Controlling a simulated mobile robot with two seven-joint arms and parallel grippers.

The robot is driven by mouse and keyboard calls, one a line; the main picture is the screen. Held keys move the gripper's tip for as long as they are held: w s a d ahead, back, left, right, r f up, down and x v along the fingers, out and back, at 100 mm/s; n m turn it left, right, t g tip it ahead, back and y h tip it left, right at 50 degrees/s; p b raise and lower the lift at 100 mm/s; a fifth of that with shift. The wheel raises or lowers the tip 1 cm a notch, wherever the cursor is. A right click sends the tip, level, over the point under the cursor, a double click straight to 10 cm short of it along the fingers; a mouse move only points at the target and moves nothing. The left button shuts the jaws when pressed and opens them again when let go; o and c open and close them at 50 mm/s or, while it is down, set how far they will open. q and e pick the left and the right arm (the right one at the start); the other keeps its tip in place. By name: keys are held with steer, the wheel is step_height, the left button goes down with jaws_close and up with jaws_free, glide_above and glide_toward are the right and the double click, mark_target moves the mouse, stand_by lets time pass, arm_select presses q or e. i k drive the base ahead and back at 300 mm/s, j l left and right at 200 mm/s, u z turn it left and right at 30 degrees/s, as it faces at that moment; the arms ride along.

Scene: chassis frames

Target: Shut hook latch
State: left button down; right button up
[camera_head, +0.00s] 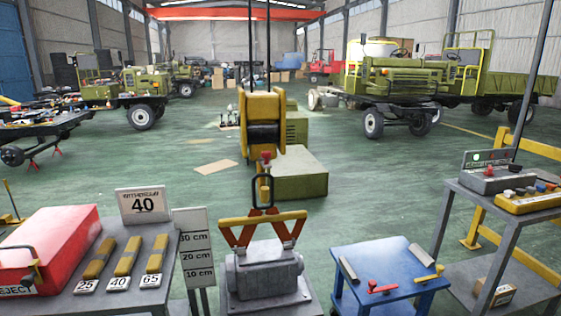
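A yellow hoist block (245,112) with a dark drum hangs from dark lines in the middle of the view. Below it is a small red part (266,156), and under that a narrow yellow hook-like piece (265,185). A dark oval ring (257,203) hangs at this piece and meets the sling below. The latch is too small to tell whether it is open or shut. A yellow bar with red legs (240,221) spans above a grey machine housing (265,273) on a stand. Neither of my grippers is in view.
A grey table (90,302) with a red box (62,243) and numbered tools stands at left. A height gauge board (196,247) stands beside it. A blue table (378,259) and a grey cart (500,207) with control boxes stand at right. An olive box (299,175) sits behind the hoist.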

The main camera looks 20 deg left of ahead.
mark_target(265, 164)
steer(key=i+l+u, duration=0.1)
steer(key=u, duration=0.35)
steer(key=i+l+u, duration=0.25)
steer(key=u, duration=0.2)
steer(key=i+l+u, duration=0.15)
steer(key=l, duration=0.2)
steer(key=i+l+u, duration=0.15)
steer(key=l, duration=0.25)
steer(key=i+l, duration=0.2)
steer(key=l, duration=0.2)
steer(key=i+l, duration=0.2)
steer(key=l, duration=0.2)
steer(key=i+l, duration=0.2)
steer(key=l, duration=0.2)
steer(key=u, duration=0.05)
